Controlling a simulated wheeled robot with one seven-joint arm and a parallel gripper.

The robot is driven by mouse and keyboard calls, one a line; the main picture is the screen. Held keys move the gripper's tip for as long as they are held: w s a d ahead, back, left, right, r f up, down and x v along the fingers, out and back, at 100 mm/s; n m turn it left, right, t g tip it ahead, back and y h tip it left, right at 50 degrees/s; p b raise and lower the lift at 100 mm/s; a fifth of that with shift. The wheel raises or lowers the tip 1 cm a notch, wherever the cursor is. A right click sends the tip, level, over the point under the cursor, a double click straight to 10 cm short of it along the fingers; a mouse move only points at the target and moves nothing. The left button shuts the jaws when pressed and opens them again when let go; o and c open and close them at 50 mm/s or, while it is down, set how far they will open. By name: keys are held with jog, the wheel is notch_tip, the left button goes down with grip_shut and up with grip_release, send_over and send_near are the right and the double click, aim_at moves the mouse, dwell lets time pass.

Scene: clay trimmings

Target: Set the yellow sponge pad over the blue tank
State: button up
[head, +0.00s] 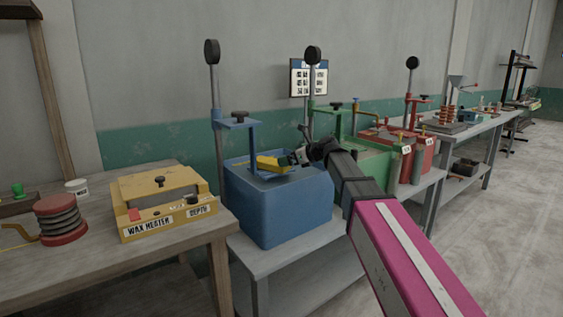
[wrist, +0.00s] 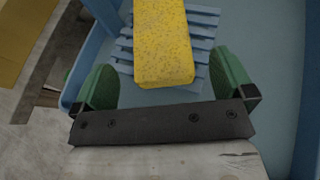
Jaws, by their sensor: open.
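The yellow sponge pad (head: 269,163) lies flat on a blue slatted rack in the top of the blue tank (head: 280,212). In the wrist view, the speckled sponge pad (wrist: 162,35) rests on the rack's slats (wrist: 203,38), and its far end is cut off by the frame. My gripper (head: 297,157) is over the tank, at the right of the sponge. It is open; its green-padded fingers (wrist: 164,68) stand on either side of the sponge's near end, with a gap on both sides.
A blue post with a bracket (head: 238,122) rises behind the tank. A yellow wax heater (head: 163,203) stands on the wooden table at left. A green tank (head: 374,163) and a red tank (head: 420,155) stand to the right. The floor at right is clear.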

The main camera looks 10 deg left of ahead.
jog(key=v, duration=0.6)
jog(key=shift+d+r, duration=0.2)
jog(key=shift+d, duration=0.1)
jog(key=shift+s+f, duration=0.1)
jog(key=shift+s, duration=0.05)
dwell(0.8)
